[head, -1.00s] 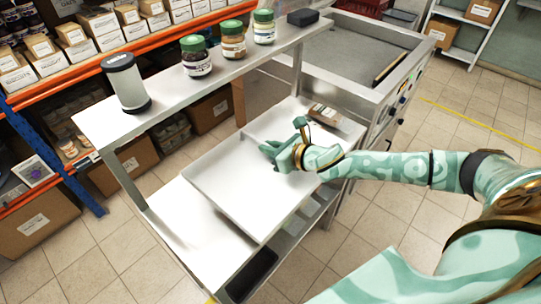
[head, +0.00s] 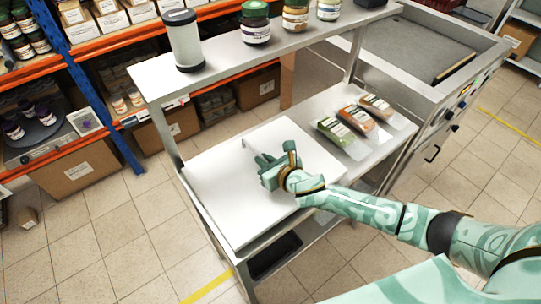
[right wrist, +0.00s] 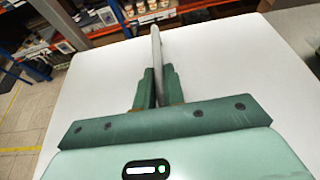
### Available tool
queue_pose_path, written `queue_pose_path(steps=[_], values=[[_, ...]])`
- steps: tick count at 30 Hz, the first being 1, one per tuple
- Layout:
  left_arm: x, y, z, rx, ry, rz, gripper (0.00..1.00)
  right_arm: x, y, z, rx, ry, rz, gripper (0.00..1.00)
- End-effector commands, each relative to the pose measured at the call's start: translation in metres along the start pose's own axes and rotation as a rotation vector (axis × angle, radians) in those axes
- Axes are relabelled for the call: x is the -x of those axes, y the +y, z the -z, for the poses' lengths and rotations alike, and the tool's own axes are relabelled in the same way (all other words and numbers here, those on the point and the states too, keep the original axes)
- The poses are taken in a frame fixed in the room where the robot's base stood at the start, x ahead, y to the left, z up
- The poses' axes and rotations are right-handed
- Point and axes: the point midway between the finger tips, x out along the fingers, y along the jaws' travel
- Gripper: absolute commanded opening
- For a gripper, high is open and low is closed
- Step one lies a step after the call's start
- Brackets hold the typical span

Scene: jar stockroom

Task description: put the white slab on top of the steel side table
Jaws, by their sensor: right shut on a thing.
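The white slab (head: 225,190) is a wide flat board with a thin raised rib (right wrist: 156,45) on top. It lies level over the left part of the steel side table's work surface (head: 345,100). I cannot tell whether a small gap remains under it. My right gripper (head: 268,172) is above the middle of the slab. In the right wrist view its fingers (right wrist: 157,88) are shut on the rib, one on each side. The hand hides part of the rib in the head view. My left gripper is not in view.
Three packets (head: 358,117) lie on the table right of the slab. An upper shelf (head: 225,72) above the table's back carries a black-capped canister (head: 184,40) and several jars. A steel basin unit (head: 425,50) stands at right, orange-beamed racks at left.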

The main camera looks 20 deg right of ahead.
Motion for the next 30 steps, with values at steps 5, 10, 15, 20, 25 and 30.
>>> queue_pose_path(steps=[5,10,15,20,25,30], values=[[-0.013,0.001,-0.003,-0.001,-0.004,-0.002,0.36,-0.009,-0.002,0.022,-0.001,-0.001,0.004,0.00],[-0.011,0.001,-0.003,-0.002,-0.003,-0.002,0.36,-0.009,-0.002,0.020,0.001,-0.003,0.003,0.00],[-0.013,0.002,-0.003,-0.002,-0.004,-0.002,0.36,-0.010,-0.002,0.022,0.001,-0.002,0.003,0.00],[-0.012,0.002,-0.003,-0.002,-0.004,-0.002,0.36,-0.009,-0.002,0.025,0.001,0.004,0.004,0.33],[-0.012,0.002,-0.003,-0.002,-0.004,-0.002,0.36,-0.009,-0.002,0.024,0.001,0.004,0.004,0.33],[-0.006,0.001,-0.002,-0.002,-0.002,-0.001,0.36,0.004,-0.002,0.023,0.002,0.005,0.004,0.33]])
